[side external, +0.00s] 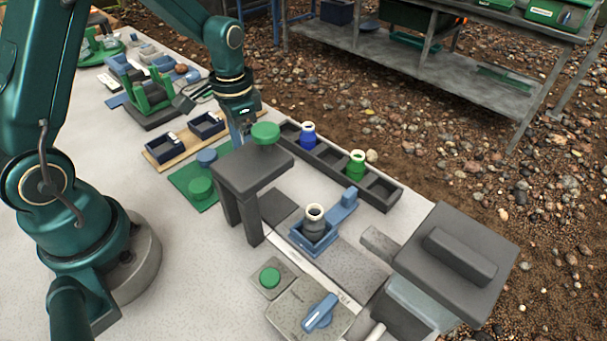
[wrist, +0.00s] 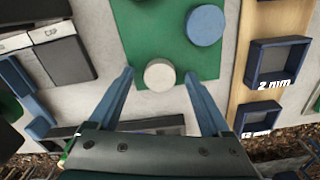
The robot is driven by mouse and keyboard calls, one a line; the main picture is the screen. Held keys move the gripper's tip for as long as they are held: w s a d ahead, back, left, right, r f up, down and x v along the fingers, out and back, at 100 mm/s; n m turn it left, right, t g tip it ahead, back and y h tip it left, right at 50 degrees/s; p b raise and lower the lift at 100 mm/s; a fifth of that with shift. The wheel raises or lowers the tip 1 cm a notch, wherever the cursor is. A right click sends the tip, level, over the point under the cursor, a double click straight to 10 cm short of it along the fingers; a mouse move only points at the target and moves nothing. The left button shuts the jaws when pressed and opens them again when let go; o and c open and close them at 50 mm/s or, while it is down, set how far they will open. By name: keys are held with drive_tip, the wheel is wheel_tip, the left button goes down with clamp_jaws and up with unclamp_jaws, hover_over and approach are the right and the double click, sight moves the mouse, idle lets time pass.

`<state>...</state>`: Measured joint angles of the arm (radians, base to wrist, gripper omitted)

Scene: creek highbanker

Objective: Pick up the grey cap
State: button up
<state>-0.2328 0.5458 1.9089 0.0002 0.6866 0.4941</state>
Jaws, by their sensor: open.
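The grey cap (wrist: 159,74) is a small pale round disc on the green mat (wrist: 160,45), near the mat's edge in the wrist view. My open gripper (wrist: 159,78) has one blue finger on each side of it, with gaps on both sides. I cannot tell how far the fingertips are above the mat. A blue cap (wrist: 205,25) lies beside it. In the side view my gripper (side external: 240,131) points down behind the dark grey stand, which hides the grey cap. The mat (side external: 187,178) there shows a blue cap (side external: 206,157) and a green cap (side external: 200,188).
The dark grey stand (side external: 247,172) with a green button is close to my gripper. A dark rack (side external: 330,157) holds a blue and a green bottle. A grey jar (side external: 313,222) stands in a blue holder. A wooden board (side external: 166,149) carries two dark trays.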

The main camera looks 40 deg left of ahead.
clamp_jaws()
drive_tip(key=shift+r, duration=0.1)
drive_tip(key=shift+r, duration=0.5)
drive_tip(key=r, duration=0.2)
drive_tip(key=a+r, duration=0.1)
drive_tip(key=shift+s+r, duration=0.3)
drive_tip(key=shift+r, duration=0.1)
drive_tip(key=s+a+r, duration=0.6)
drive_tip(key=a, duration=0.2)
drive_tip(key=shift+s+a, duration=0.15)
drive_tip(key=shift+a, duration=0.05)
drive_tip(key=shift+r, duration=0.1)
